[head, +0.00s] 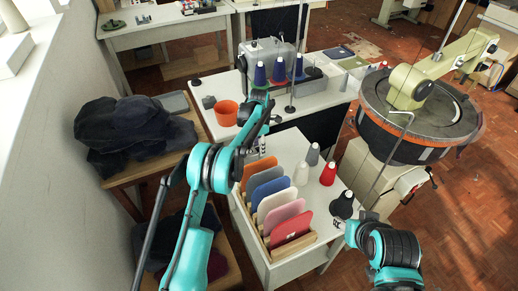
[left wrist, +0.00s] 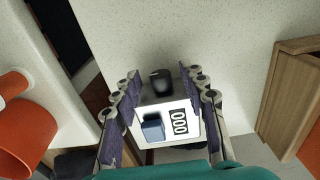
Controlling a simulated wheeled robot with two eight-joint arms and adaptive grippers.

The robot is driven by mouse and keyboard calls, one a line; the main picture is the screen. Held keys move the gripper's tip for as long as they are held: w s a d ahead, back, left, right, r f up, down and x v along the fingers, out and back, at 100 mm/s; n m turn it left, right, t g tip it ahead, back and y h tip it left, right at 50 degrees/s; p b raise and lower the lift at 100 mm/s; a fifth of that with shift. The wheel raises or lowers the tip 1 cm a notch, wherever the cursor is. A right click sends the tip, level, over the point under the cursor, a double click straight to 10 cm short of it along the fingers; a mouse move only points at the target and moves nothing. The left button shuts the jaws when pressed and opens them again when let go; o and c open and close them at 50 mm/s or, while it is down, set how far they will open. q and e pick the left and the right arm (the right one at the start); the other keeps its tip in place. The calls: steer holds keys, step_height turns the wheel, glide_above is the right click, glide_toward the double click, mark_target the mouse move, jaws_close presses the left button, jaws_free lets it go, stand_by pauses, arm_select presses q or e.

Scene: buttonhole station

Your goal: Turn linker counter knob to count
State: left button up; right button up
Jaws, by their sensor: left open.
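The linker counter is a small white box (left wrist: 155,115) between my left fingers in the left wrist view. My left gripper (left wrist: 160,77) is open, with one finger on each side of the knob and visible gaps between. In the head view my left gripper (head: 264,130) is over the table near the counter (head: 262,147), mostly covering it. My right gripper (head: 366,214) is low at the right, its fingers too unclear to read.
An orange cup (head: 226,112) stands left of the left gripper. A wooden rack (head: 290,247) of coloured panels lies in front, with white, grey, red and black thread cones (head: 328,174) to its right. A round machine (head: 420,118) stands further right.

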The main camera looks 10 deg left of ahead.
arm_select(q)
steer(key=shift+f, duration=0.15)
jaws_close()
steer(key=t, duration=0.1)
steer(key=t+y, duration=0.2)
steer(key=shift+s+d+b, duration=0.25)
steer(key=shift+s+b, duration=0.1)
steer(key=shift+b, duration=0.05)
steer(key=shift+s+d+f+t+y+b, duration=0.1)
steer(key=shift+t+y+b, duration=0.35)
steer(key=shift+t, duration=0.2)
steer(key=shift+s+f+t+y+b, duration=0.1)
steer(key=shift+t+y+b, duration=0.3)
steer(key=shift+t, duration=0.25)
